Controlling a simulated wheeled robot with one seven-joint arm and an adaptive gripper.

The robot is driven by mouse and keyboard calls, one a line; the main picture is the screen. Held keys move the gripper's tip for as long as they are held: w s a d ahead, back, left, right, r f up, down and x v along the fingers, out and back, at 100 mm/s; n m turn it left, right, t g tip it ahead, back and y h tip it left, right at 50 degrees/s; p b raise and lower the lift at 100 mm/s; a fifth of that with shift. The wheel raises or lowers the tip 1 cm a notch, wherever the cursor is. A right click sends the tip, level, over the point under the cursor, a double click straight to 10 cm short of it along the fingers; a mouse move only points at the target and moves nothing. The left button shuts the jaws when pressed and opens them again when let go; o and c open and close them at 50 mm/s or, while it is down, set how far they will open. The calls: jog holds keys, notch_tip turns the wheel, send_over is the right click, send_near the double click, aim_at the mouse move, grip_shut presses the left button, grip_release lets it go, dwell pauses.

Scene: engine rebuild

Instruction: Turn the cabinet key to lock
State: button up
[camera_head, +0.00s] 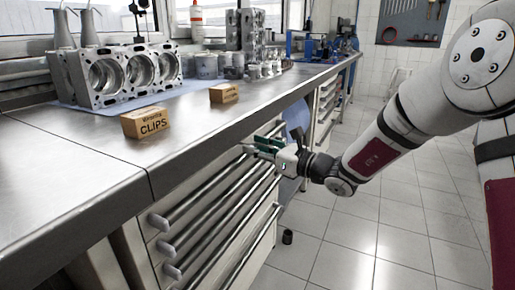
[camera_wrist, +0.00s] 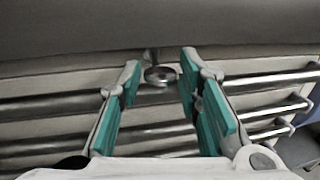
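A small round metal piece, which looks like the cabinet key or its lock (camera_wrist: 160,75), sits at the top of the cabinet front, just under the worktop edge. My gripper (camera_wrist: 158,72) is open, with its teal-padded fingers on either side of this piece and a gap visible on both sides. In the head view my gripper (camera_head: 255,146) is at the cabinet's upper front, just below the worktop edge. The key is too small to make out there. The cabinet (camera_head: 185,205) has several drawers with long bar handles, all looking shut.
The metal worktop (camera_head: 75,165) overhangs the drawers, close above my gripper. Two clips boxes (camera_head: 146,122) and an engine block (camera_head: 125,72) stand on it. A small dark cup-like object (camera_head: 287,237) is on the floor. The tiled floor (camera_head: 380,240) at right is mostly clear.

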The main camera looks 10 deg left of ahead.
grip_shut()
jog(key=shift+r+m+p, duration=0.15)
jog(key=shift+m+p, duration=0.15)
jog(key=shift+p, duration=0.3)
jog(key=m+g+p, duration=0.1)
jog(key=m+p, duration=0.3)
jog(key=p, duration=0.2)
jog(key=m+p, duration=0.3)
jog(key=p, duration=0.3)
jog(key=m+g+p, duration=0.1)
jog(key=m+p, duration=0.3)
jog(key=p, duration=0.3)
jog(key=shift+w+d+r+m+g+h, duration=0.1)
jog(key=shift+w+d+m+g+h, duration=0.05)
jog(key=shift+m+g+h, duration=0.2)
jog(key=m+g+p, duration=0.1)
jog(key=m, duration=0.2)
jog(key=shift+w, duration=0.1)
jog(key=shift+m, duration=0.35)
